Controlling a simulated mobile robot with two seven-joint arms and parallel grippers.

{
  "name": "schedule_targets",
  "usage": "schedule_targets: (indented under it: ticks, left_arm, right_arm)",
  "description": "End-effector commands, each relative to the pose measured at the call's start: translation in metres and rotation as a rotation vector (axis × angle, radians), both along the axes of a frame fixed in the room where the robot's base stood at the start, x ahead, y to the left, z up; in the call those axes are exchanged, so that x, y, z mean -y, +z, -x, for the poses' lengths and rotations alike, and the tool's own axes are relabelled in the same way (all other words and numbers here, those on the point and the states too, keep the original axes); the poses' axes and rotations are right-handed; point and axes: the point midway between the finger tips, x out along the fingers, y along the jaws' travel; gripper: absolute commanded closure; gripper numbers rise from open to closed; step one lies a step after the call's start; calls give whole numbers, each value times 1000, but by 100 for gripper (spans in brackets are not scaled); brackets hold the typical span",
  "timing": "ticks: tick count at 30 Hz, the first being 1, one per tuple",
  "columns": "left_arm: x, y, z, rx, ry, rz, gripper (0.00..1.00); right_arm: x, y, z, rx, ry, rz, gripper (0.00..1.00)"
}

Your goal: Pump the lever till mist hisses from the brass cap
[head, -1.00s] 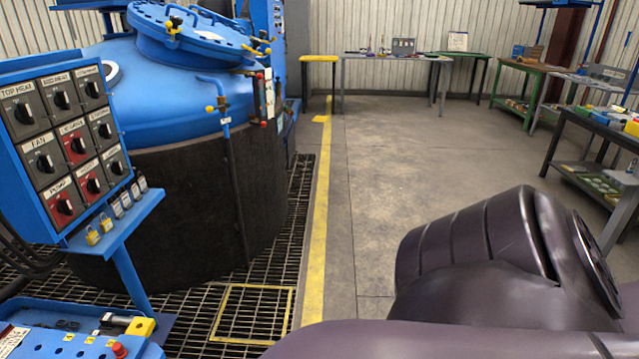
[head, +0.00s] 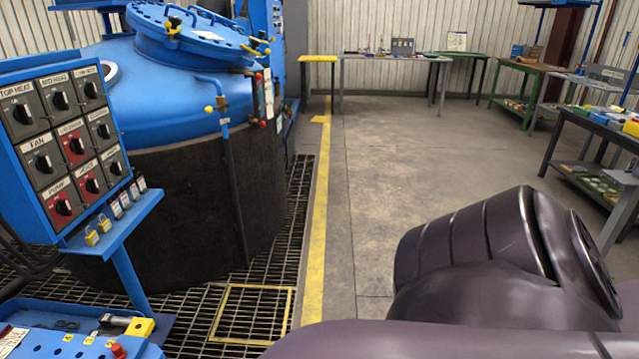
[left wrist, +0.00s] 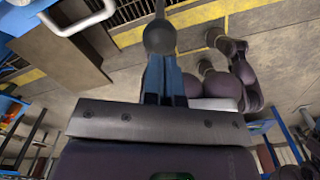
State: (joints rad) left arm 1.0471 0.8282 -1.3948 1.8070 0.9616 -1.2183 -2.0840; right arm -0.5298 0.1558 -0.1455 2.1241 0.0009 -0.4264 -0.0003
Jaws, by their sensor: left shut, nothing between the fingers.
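My left gripper (left wrist: 165,75) shows in the left wrist view with its blue fingers shut together and empty. A dark round knob (left wrist: 160,38) on a thin rod (left wrist: 159,8) is right at the fingertips, in line with them. I cannot tell whether the fingers touch it, or whether it is the pump lever. The left gripper is not in the head view, and my right gripper is in neither view. I cannot make out a brass cap or any mist.
A large blue and black furnace vessel (head: 165,190) stands left of the yellow floor line (head: 320,200). A switch panel (head: 70,140) and a blue bench (head: 60,335) are at the left. Grating (head: 190,320) covers the floor there. The middle floor is clear; tables line the back and right.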

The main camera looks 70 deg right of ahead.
Motion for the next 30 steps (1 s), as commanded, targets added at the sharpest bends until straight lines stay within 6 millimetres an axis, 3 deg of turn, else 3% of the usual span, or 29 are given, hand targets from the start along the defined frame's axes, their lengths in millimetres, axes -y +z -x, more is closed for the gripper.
schedule_targets:
  ticks: [19,30]
  left_arm:
    - [0,-31,1,-3,0,-1,100]
    - [4,-96,18,-11,0,-1,100]
  right_arm:
    - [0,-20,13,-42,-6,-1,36]
    - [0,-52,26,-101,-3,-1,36]
